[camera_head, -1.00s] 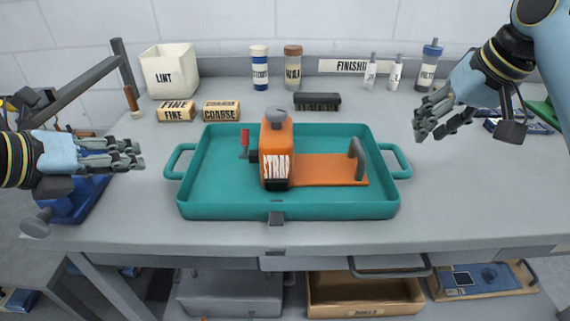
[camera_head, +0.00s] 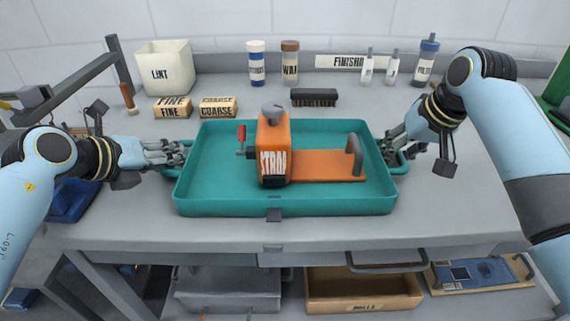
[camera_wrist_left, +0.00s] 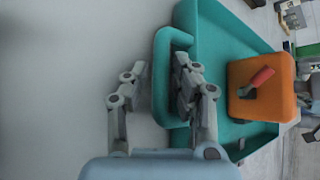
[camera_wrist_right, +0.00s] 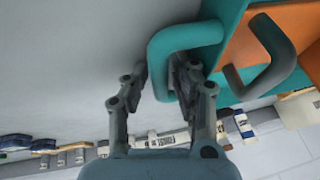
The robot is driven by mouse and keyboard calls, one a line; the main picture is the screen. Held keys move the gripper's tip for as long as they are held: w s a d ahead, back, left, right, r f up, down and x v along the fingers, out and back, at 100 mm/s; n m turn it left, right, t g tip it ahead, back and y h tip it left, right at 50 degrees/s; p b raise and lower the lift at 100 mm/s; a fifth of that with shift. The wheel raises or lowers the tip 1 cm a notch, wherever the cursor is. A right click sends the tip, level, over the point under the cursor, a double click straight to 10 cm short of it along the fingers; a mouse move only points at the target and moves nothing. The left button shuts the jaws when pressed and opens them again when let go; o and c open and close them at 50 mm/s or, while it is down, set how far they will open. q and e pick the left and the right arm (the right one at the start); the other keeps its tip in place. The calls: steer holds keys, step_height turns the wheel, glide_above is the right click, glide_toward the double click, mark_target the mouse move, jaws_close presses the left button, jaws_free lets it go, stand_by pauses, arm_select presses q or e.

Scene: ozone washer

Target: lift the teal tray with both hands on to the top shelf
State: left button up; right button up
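The teal tray (camera_head: 335,207) lies flat on the grey bench, carrying an orange block-shaped unit (camera_head: 273,150) with a red lever and an orange plate (camera_head: 325,168) with a grey handle. My left gripper (camera_head: 178,156) is at the tray's left handle. In the left wrist view its fingers are apart, on either side of the handle's bar (camera_wrist_left: 160,65). My right gripper (camera_head: 395,152) is at the right handle. In the right wrist view its fingers are also apart, either side of that bar (camera_wrist_right: 157,62). Neither has visibly closed. The top shelf cannot be made out.
Behind the tray stand a LINT bin (camera_head: 166,68), FINE (camera_head: 173,107) and COARSE (camera_head: 218,107) blocks, a dark brush (camera_head: 314,97) and several bottles. Below the bench are a grey box (camera_head: 225,290) and a brown drawer (camera_head: 362,290). Bench in front is narrow.

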arm_select(q)
jaws_close()
arm_select(e)
jaws_close()
